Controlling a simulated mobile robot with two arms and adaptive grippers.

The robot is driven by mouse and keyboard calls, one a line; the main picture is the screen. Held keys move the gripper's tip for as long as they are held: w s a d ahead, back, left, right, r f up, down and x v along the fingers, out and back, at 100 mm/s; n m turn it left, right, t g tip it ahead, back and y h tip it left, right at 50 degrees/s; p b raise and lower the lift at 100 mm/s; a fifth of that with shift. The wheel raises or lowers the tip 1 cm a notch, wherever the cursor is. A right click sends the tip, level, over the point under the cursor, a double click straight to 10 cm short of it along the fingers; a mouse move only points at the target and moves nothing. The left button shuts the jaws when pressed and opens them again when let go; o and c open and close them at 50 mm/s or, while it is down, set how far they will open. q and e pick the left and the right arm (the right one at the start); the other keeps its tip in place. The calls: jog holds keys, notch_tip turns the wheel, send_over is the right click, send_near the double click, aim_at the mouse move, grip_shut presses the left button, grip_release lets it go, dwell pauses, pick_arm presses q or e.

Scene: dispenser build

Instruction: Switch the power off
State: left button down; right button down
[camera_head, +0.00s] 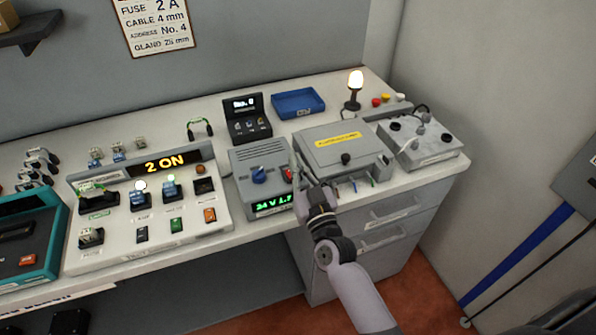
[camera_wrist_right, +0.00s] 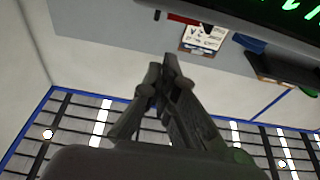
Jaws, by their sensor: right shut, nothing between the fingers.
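The grey power supply (camera_head: 260,160) stands on the bench. It has a blue knob (camera_head: 259,175) and a red switch (camera_head: 288,174) on its right side. Its green display (camera_head: 272,203) is lit and reads 24 V, with the rest partly hidden. My right gripper (camera_head: 299,172) is shut and empty, just right of the red switch; I cannot tell whether it touches. In the right wrist view the fingers of the gripper (camera_wrist_right: 164,72) meet at the tips. The green digits (camera_wrist_right: 297,10) show at the top right there. My left gripper is out of view.
A grey box with a yellow label (camera_head: 342,150) stands close right of my gripper. A white panel (camera_head: 150,237) with an amber "2 ON" display is at the left. The lamp (camera_head: 355,82) is lit. A blue tray (camera_head: 298,103) lies behind. Drawers (camera_head: 392,209) are below the bench.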

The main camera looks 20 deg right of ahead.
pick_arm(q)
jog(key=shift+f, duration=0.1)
pick_arm(e)
jog(key=shift+s+f, duration=0.2)
jog(key=shift+f, duration=0.65)
jog(key=shift+s+f, duration=0.15)
jog(key=shift+f, duration=0.7)
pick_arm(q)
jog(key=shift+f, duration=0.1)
